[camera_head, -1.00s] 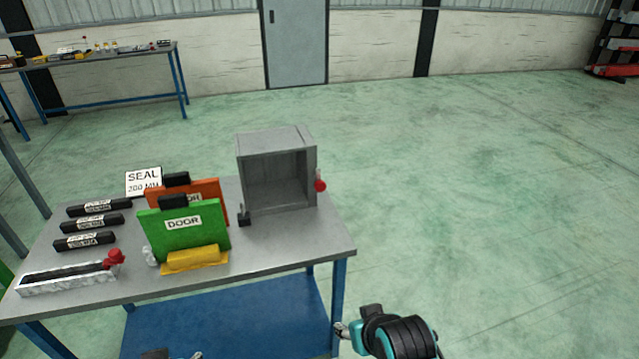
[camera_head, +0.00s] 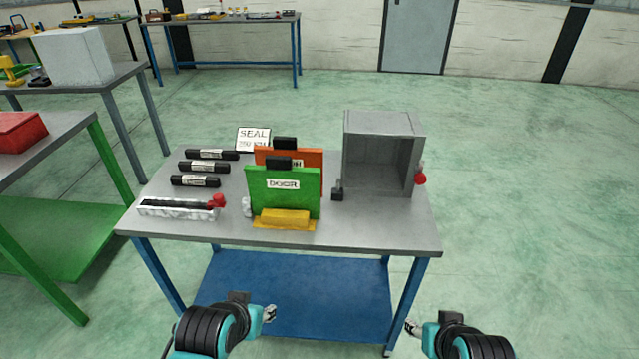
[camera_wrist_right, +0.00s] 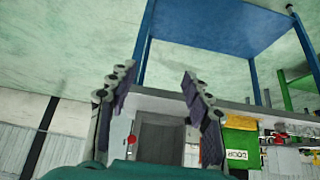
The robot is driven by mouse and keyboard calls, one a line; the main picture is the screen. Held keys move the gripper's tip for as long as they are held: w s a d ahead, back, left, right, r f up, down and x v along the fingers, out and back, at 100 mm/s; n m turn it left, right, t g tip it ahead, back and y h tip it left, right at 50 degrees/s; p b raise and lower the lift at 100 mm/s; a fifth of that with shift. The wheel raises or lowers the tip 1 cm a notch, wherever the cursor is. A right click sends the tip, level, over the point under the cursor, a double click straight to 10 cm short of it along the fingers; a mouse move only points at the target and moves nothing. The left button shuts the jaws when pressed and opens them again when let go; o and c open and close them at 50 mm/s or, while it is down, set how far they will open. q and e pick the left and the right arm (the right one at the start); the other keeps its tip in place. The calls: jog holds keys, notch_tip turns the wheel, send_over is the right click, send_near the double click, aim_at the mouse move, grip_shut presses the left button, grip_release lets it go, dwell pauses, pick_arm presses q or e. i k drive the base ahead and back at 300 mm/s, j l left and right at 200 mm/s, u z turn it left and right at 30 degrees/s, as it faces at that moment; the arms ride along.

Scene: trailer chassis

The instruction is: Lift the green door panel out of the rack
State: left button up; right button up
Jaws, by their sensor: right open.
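The green door panel (camera_head: 283,196) stands upright in a yellow rack (camera_head: 285,220) on the grey table, with a black grip block (camera_head: 279,162) on its top edge and a DOOR label on its face. An orange door panel (camera_head: 290,157) stands just behind it, mostly hidden. My left gripper (camera_head: 271,313) is low in front of the table, apart from the panel; its finger state is too small to tell. My right gripper (camera_head: 410,327) is low at the table's front right. In the right wrist view, its fingers (camera_wrist_right: 160,100) are spread and empty, with the green panel (camera_wrist_right: 238,140) to the right.
A grey open box (camera_head: 381,155) with a red knob stands right of the panels. Several black seal bars (camera_head: 203,167), a SEAL sign (camera_head: 253,139) and a silver tray (camera_head: 178,211) lie to the left. The table's front right corner (camera_head: 415,235) is bare. A green-legged table (camera_head: 70,200) stands at left.

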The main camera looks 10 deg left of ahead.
aim_at(277, 185)
jog(key=i+j+u, duration=0.15)
jog(key=j, duration=0.25)
jog(key=i+j+u, duration=0.1)
jog(key=j, duration=0.3)
jog(key=i+j+u, duration=0.15)
jog(key=i+j, duration=0.15)
jog(key=i+j+u, duration=0.1)
jog(key=i+j, duration=0.15)
jog(key=j, duration=0.2)
